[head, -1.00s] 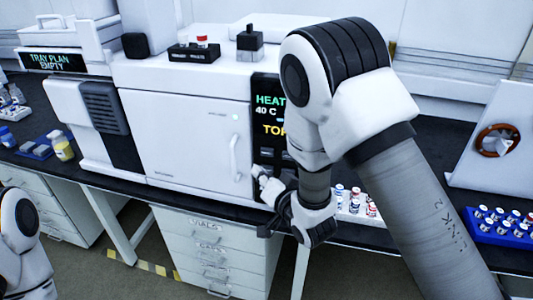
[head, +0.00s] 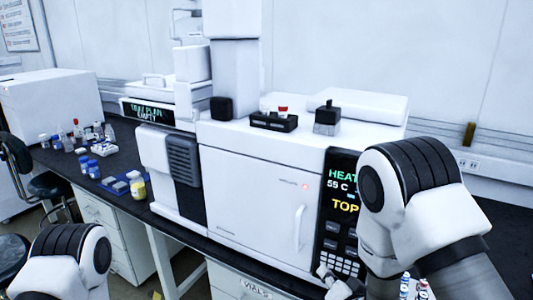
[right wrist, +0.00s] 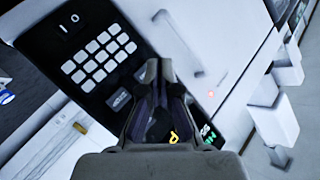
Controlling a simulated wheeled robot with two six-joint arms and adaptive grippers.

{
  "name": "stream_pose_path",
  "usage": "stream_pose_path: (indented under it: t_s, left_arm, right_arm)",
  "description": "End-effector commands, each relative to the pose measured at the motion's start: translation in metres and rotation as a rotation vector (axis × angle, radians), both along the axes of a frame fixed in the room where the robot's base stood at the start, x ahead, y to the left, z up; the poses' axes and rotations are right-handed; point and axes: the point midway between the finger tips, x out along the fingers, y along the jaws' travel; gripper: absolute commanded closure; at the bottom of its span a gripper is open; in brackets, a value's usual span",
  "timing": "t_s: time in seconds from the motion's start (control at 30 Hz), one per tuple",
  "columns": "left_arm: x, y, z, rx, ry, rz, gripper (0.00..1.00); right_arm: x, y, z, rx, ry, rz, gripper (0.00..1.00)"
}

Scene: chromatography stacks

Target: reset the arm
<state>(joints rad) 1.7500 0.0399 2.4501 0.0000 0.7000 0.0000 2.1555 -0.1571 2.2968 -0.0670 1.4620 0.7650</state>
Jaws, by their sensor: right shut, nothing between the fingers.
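My right arm (head: 415,200) comes in from the lower right, in front of the right part of the oven-like instrument (head: 255,195). Part of my right gripper (head: 324,272) shows low in the head view, by the keypad of the control panel (head: 342,225). In the right wrist view the gripper (right wrist: 160,80) is shut and empty, its dark fingers in front of the panel. The panel display reads HEAT, about 55 C, and TOP, partly covered by my arm. My left arm (head: 65,260) shows at the lower left; its gripper is out of view.
The instrument's door is shut, with a handle (head: 299,228) and a red light (head: 306,185). A black vial holder (head: 273,122) stands on top. Bottles and a yellow-filled jar (head: 137,187) stand on the left bench; vials (head: 423,288) are at lower right.

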Motion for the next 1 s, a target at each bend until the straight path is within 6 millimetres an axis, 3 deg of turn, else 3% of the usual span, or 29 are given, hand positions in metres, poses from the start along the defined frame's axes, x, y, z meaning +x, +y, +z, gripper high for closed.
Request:
stream_pose_path:
  t_s: [0.03, 0.1, 0.17, 0.2, 0.27, 0.3, 0.4, 0.5, 0.6, 1.0]
  left_arm:
    - [0.000, 0.000, 0.000, 0.000, 0.000, 0.000, 1.00]
    - [0.000, 0.000, 0.000, 0.000, 0.000, 0.000, 1.00]
    - [0.000, 0.000, 0.000, 0.000, 0.000, 0.000, 1.00]
    - [0.000, 0.000, 0.000, 0.000, 0.000, 0.000, 1.00]
    - [0.000, 0.000, 0.000, 0.000, 0.000, 0.000, 1.00]
    - [0.000, 0.000, 0.000, 0.000, 0.000, 0.000, 1.00]
    - [0.000, 0.000, 0.000, 0.000, 0.000, 0.000, 1.00]
    - [0.000, 0.000, 0.000, 0.000, 0.000, 0.000, 1.00]
    - [0.000, 0.000, 0.000, 0.000, 0.000, 0.000, 1.00]
    - [0.000, 0.000, 0.000, 0.000, 0.000, 0.000, 1.00]
  right_arm:
    - [-0.017, -0.010, -0.038, 0.011, 0.087, -0.027, 1.00]
    - [-0.048, -0.025, -0.089, 0.000, 0.235, -0.063, 1.00]
    - [-0.082, -0.037, -0.132, -0.044, 0.379, -0.077, 1.00]
    - [-0.107, -0.044, -0.157, -0.082, 0.480, -0.079, 1.00]
    - [-0.149, -0.054, -0.192, -0.147, 0.637, -0.062, 1.00]
    - [-0.179, -0.060, -0.211, -0.196, 0.743, -0.036, 1.00]
    - [-0.250, -0.069, -0.239, -0.320, 0.989, 0.077, 1.00]
    - [-0.300, -0.071, -0.243, -0.446, 1.169, 0.270, 1.00]
    - [-0.315, -0.071, -0.243, -0.511, 1.219, 0.387, 1.00]
    - [-0.314, -0.071, -0.243, -0.524, 1.211, 0.402, 1.00]
